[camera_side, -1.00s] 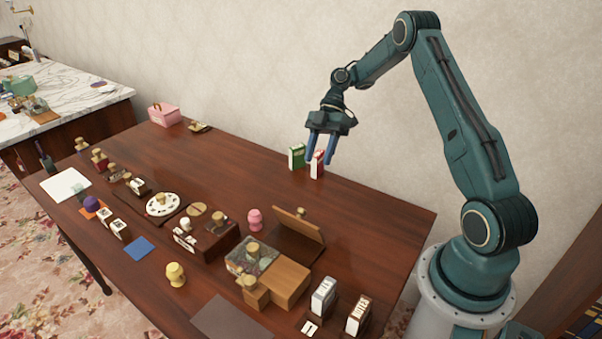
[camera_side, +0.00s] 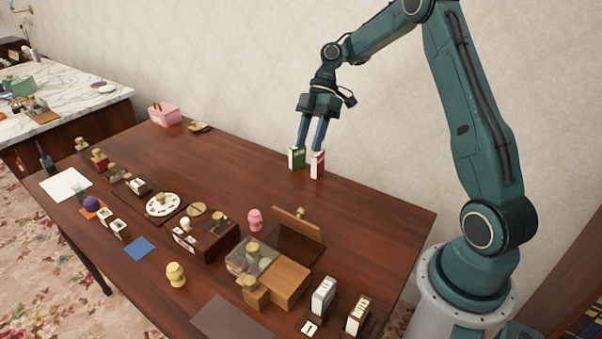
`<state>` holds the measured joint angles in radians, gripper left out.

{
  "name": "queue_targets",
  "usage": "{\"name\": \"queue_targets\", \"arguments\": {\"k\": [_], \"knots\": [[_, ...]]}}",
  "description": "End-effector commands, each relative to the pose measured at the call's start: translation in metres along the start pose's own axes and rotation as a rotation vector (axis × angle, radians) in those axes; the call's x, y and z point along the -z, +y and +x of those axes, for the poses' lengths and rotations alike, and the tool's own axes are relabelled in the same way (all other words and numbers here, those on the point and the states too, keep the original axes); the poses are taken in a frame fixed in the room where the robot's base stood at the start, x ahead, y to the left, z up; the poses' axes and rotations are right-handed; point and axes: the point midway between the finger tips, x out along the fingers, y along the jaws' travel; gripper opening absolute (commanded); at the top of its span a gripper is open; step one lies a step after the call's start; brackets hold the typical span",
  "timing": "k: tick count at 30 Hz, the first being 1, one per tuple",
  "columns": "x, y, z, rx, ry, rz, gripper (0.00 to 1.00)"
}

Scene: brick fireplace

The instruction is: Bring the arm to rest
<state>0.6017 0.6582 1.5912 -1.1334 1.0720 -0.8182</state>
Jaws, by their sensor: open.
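My gripper (camera_side: 310,148) is over the far side of the brown table (camera_side: 240,145), near the wall, with its two blue fingers pointing down and apart. Nothing shows between the fingers. In the picture the fingertips meet the tops of a green and white box (camera_side: 297,158) and a red and white box (camera_side: 317,165), which stand upright side by side. I cannot tell whether the fingers touch the boxes or are behind them. My arm reaches up from its base at the right and bends down to the gripper.
A wooden box with a raised lid (camera_side: 297,224), a pink knob-like piece (camera_side: 255,219) and a white dial (camera_side: 163,204) stand nearer the front. A pink box (camera_side: 165,114) is at the far left corner. Two white boxes (camera_side: 323,296) stand at the front right. The table's far middle is clear.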

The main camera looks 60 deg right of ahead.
Motion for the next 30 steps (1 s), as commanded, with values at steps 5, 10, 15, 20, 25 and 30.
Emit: {"name": "queue_targets", "arguments": {"k": [5,10,15,20,25,30], "knots": [[0.035,-0.023,-0.011,-0.068,-0.054,0.102,0.45],[0.061,-0.047,-0.018,-0.139,-0.093,0.201,0.45],[0.083,-0.074,-0.023,-0.217,-0.119,0.297,0.45],[0.098,-0.101,-0.027,-0.296,-0.132,0.385,0.45],[0.108,-0.131,-0.028,-0.382,-0.133,0.475,0.45],[0.112,-0.162,-0.029,-0.469,-0.12,0.565,0.45]]}}
